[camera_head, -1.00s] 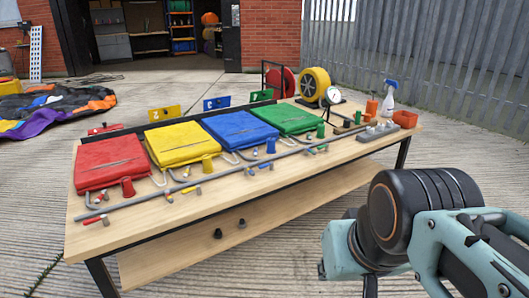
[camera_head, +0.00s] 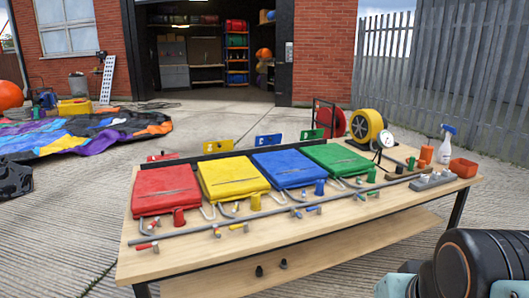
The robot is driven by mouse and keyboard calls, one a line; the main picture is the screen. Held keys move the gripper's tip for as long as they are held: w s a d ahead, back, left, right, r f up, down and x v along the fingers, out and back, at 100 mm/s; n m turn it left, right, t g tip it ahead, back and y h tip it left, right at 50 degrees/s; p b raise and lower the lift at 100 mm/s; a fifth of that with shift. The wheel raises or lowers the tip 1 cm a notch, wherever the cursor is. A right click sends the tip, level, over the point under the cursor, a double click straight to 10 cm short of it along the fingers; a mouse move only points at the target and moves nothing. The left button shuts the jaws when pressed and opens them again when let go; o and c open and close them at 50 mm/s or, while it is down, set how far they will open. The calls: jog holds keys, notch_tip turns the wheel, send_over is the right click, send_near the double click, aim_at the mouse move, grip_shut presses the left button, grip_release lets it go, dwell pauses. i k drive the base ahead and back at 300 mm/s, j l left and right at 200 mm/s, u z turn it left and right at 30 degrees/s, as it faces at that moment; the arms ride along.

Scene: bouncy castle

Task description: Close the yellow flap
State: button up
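The yellow flap (camera_head: 232,178) is a folded-looking yellow fabric pad on the wooden table (camera_head: 185,257). It sits between the red flap (camera_head: 165,189) and the blue flap (camera_head: 289,168), with a dark slit line across its top. I cannot tell whether it is open or closed. A yellow cap (camera_head: 255,202) stands at its front right corner, and a yellow plate (camera_head: 218,146) stands behind it. Part of my arm shows at the bottom right, apart from the table.
A green flap (camera_head: 337,157) lies right of the blue one. A grey pipe with several small valves runs along the table front. Concrete in front left is clear.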

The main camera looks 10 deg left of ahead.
aim_at(224, 144)
jog(key=j, duration=1.65)
jog(key=i+j, duration=0.15)
jog(key=j, duration=1.55)
